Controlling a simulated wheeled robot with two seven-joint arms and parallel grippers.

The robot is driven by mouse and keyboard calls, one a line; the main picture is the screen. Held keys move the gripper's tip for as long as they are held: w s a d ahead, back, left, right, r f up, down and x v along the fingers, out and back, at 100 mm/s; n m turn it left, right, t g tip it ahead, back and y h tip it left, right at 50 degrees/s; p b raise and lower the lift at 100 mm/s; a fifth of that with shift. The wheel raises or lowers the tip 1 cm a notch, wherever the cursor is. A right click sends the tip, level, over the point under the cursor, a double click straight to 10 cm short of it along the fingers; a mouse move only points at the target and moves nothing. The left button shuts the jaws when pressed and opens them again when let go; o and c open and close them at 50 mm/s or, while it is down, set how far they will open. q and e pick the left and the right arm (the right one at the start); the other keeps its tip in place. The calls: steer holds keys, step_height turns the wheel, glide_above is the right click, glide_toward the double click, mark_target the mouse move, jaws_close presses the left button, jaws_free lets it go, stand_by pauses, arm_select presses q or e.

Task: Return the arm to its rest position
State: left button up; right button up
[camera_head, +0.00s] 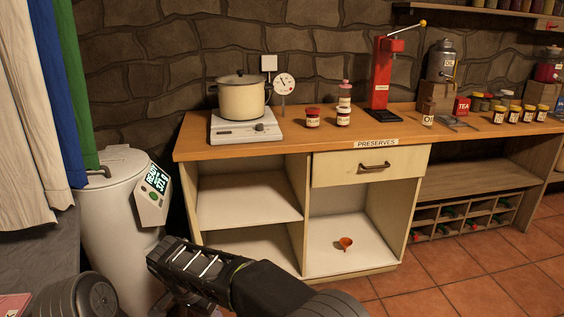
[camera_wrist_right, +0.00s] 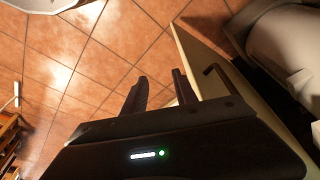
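My right arm crosses the bottom of the head view, in front of the wooden counter (camera_head: 290,146). Its dark wrist is near the bottom left, beside the white bin (camera_head: 108,215), and its fingers are mostly hidden there. In the right wrist view my right gripper (camera_wrist_right: 160,92) has its two dark fingers apart, with nothing between them and floor tiles beyond. My left gripper is not in view.
The counter carries a cream pot (camera_head: 241,100) on a white scale (camera_head: 243,131), jars (camera_head: 312,119) and a red press (camera_head: 381,76). An orange funnel (camera_head: 346,243) lies on the cabinet's lower shelf. Tiled floor (camera_head: 490,265) is clear at the right.

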steer(key=s+d+f+n+g+y, duration=0.1)
steer(key=s+d+f+y, duration=0.1)
steer(key=s+d+f, duration=0.35)
steer(key=s+d+f+n+g+y, duration=0.1)
steer(key=s+d+f, duration=0.2)
steer(key=d+f, duration=0.55)
steer(key=s+d+f+n+g+y, duration=0.1)
steer(key=s+d+f+y, duration=0.2)
steer(key=f, duration=0.8)
steer(key=s+d+f+t, duration=0.1)
steer(key=s+d, duration=0.6)
steer(key=s, duration=0.6)
step_height(320, 180, up, 14)
steer(key=p, duration=1.4)
steer(key=shift+d, duration=0.15)
